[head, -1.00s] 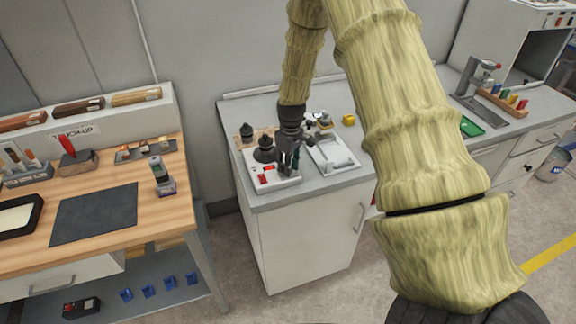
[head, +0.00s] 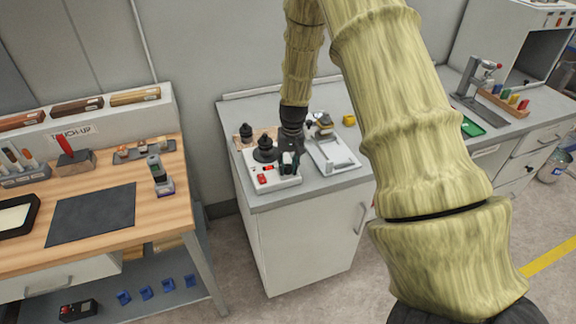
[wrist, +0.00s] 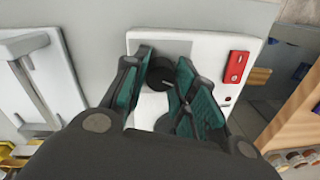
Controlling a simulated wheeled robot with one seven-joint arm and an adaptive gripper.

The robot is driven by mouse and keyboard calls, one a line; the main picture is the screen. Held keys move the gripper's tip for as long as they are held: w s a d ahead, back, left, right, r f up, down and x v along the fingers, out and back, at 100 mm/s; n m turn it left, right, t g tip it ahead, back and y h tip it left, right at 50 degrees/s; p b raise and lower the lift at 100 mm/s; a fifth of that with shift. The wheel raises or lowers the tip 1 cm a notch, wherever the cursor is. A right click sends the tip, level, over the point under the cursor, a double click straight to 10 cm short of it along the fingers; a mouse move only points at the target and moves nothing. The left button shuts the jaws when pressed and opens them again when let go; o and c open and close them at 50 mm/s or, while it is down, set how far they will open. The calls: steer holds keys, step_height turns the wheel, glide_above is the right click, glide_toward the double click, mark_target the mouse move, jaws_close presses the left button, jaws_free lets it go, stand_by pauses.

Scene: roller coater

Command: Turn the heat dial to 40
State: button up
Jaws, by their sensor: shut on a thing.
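The heat dial (wrist: 161,72) is a round black knob on a white unit (wrist: 203,44), seen in the wrist view between my fingers. My gripper (wrist: 166,62) is shut on the dial, one finger on each side of it. The number the dial points to cannot be read. In the head view the white unit (head: 252,170) stands at the front left of the grey bench, and my gripper (head: 289,166) is at its right side, hiding the dial there.
A red switch (wrist: 236,66) sits on the unit beside the dial. A black round-topped piece (head: 265,151) rises behind my gripper's left. A white tray-like device (head: 345,163) stands close on the right. A wooden workbench (head: 150,212) is at left, across a gap.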

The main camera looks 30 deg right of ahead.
steer(key=shift+m, duration=0.5)
steer(key=shift+r, duration=0.1)
steer(key=shift+w, duration=0.1)
steer(key=o, duration=1.1)
steer(key=shift+c, duration=0.2)
step_height(320, 180, up, 12)
steer(key=shift+s+d, duration=0.35)
steer(key=shift+d, duration=0.05)
steer(key=shift+f, duration=0.2)
